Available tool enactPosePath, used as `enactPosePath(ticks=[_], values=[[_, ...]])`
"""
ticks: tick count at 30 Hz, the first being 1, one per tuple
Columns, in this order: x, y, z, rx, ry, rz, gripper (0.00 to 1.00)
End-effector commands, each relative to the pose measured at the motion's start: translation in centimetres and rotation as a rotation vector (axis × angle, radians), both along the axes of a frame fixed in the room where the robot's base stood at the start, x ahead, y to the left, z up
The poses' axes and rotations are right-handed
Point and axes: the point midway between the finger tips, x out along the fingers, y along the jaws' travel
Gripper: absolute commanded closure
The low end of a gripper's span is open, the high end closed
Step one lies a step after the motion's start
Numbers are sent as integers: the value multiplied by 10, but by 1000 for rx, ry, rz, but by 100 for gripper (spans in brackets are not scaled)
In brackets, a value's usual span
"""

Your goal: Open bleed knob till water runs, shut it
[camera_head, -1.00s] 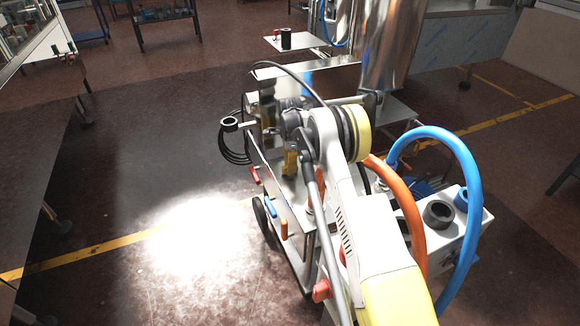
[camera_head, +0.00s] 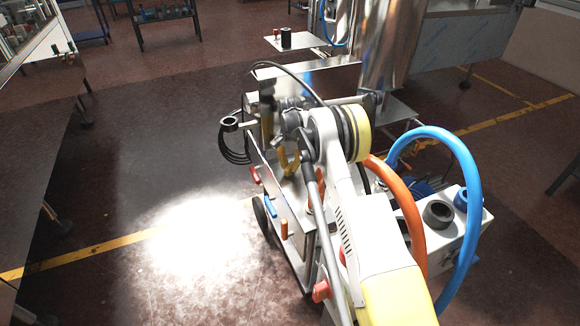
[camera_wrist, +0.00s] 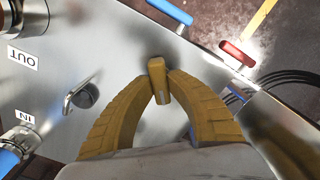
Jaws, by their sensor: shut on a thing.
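The bleed knob (camera_wrist: 157,68) looks like a small mustard-coloured grip standing off a brushed metal panel (camera_wrist: 125,45). In the wrist view my gripper (camera_wrist: 159,92) has its two curved yellow-brown fingers closed around it, with the tips against its sides. The far end of the knob shows between the tips. In the head view my gripper (camera_head: 288,160) is at the metal cart, partly behind my arm, and the knob cannot be made out there. I see no running water.
A red lever handle (camera_wrist: 237,54) and a blue one (camera_wrist: 169,10) stick out by the panel edge. A small metal lever (camera_wrist: 78,94) and labelled OUT and IN pipe fittings are on the left. Black cable (camera_head: 231,146) hangs beside the cart. The floor left of the cart is clear.

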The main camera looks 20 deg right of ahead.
Motion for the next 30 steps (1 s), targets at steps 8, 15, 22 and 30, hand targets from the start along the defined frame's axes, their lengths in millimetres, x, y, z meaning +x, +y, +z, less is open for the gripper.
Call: enactPosePath(ticks=[8, 15, 22, 30], values=[[-1, 1, -1, 1, 2, 99, 100], [-1, 1, -1, 1, 2, 122, 100], [-1, 1, -1, 1, 2, 123, 100], [0, 0, -1, 1, 2, 122, 59]])
